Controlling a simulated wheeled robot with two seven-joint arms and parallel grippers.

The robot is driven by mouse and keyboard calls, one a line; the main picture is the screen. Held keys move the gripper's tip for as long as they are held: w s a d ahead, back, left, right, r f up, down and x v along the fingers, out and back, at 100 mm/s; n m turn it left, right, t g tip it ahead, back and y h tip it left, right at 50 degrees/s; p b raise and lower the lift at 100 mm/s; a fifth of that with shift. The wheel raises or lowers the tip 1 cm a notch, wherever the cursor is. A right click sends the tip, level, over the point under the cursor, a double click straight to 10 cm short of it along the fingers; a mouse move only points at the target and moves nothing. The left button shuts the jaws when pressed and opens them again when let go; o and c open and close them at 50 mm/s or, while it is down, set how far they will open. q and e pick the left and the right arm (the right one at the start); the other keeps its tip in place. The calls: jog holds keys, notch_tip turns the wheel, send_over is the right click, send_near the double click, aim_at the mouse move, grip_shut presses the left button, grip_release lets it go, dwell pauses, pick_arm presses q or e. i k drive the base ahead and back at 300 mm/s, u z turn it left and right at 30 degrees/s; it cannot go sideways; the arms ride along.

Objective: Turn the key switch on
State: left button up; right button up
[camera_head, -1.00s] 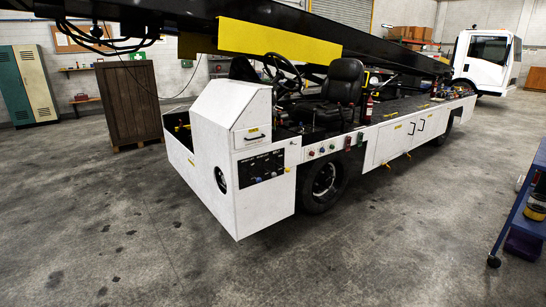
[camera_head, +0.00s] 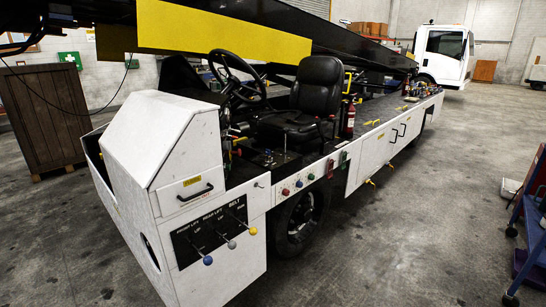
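The white belt loader (camera_head: 245,276) stands ahead with its front corner close to me. Its driver area holds a black steering wheel (camera_head: 237,78) and a black seat (camera_head: 318,92). I cannot make out the key switch for certain; a small dark fitting (camera_head: 261,184) on the white side panel is too small to identify. A black lever panel (camera_head: 210,232) carries blue, white and yellow knobs. Neither of my grippers is in view.
A yellow-sided boom (camera_head: 225,32) hangs over the loader. A brown wooden cabinet (camera_head: 48,115) stands at the left. A blue cart (camera_head: 530,235) is at the right edge. Grey floor (camera_head: 410,230) is clear along the loader's right side.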

aim_at(267, 159)
jog(key=z, duration=0.8)
jog(key=i, duration=0.65)
jog(key=z, duration=0.9)
jog(key=i, duration=0.8)
jog(key=u, duration=0.6)
jog(key=i, duration=0.8)
jog(key=u, duration=0.75)
